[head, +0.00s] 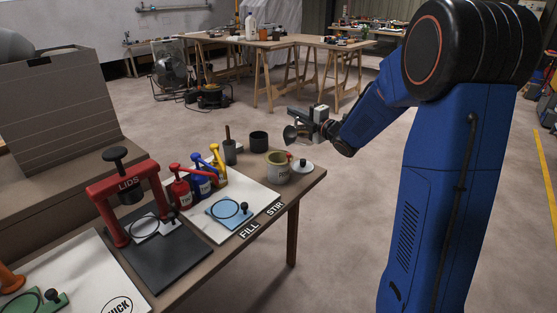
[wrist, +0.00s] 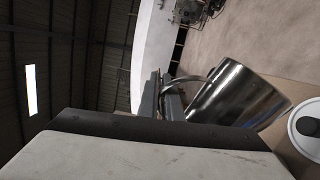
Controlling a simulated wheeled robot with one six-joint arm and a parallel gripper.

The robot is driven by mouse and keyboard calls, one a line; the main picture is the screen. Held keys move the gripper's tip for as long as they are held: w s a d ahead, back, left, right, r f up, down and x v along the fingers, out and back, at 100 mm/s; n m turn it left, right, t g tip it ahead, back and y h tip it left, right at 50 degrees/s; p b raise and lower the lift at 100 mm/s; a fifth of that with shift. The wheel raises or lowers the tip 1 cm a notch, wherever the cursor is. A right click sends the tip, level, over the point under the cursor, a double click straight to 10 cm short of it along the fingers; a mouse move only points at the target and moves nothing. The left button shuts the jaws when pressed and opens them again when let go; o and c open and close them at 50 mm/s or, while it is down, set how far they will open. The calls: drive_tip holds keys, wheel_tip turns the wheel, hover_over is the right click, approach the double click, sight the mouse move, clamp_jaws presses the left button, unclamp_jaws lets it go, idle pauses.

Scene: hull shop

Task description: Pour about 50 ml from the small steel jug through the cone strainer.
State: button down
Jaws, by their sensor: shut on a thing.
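My gripper (head: 318,122) is shut on the handle of the small steel jug (head: 298,133), above the back right of the bench. In the head view the jug looks tilted, its dark mouth towards the left. In the wrist view the shiny jug (wrist: 238,95) hangs beside the fingers (wrist: 165,100); its contents are hidden and no stream shows. An olive pot (head: 277,173) stands on the bench below and slightly left of the jug, apart from it. A small red piece (head: 289,156) shows at its rim. I cannot make out the cone strainer clearly.
A white lid (head: 303,166) lies right of the pot; it also shows in the wrist view (wrist: 308,120). A black canister (head: 259,142), a grey cup (head: 230,155) and red, blue and yellow pump bottles (head: 201,183) stand to the left. Open floor lies beyond the bench's right edge.

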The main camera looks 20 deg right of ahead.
drive_tip(key=d+f+m, duration=0.1)
drive_tip(key=w+f+m, duration=0.1)
drive_tip(key=shift+d+m, duration=0.4)
drive_tip(key=shift+w+d+m, duration=0.25)
drive_tip(key=shift+d+m, duration=0.25)
drive_tip(key=shift+m, duration=0.5)
drive_tip(key=shift+w+d+f+m, duration=0.3)
drive_tip(key=shift+d+f+m, duration=0.2)
drive_tip(key=shift+f+m, duration=0.25)
drive_tip(key=w+d+f+m, duration=0.3)
drive_tip(key=d+f+m, duration=0.2)
drive_tip(key=m, duration=0.3)
drive_tip(key=shift+w+d+f, duration=0.15)
drive_tip(key=shift+d+f, duration=0.05)
drive_tip(key=shift+d, duration=0.35)
idle(1.1)
